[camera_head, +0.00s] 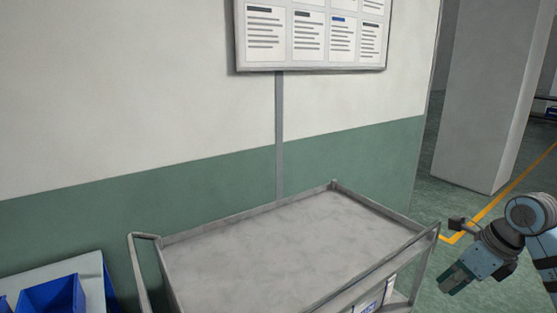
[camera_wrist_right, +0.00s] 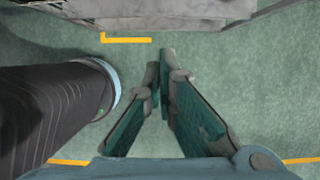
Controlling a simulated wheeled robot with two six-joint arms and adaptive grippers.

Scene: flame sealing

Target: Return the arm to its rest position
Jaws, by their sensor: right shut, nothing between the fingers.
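My right gripper (camera_head: 453,279) is at the lower right of the head view, to the right of the grey cart and apart from it. In the right wrist view its fingers (camera_wrist_right: 165,58) come together at the tips, shut and empty, above the green floor. My right arm (camera_head: 535,220) comes in from the right edge. My left gripper is not in either view.
The grey cart (camera_head: 290,238) has a bare top with a raised rim. Blue bins (camera_head: 52,294) sit at the lower left. A notice board (camera_head: 312,33) hangs on the wall. A pillar (camera_head: 487,95) stands at the right. Floor right of the cart is clear.

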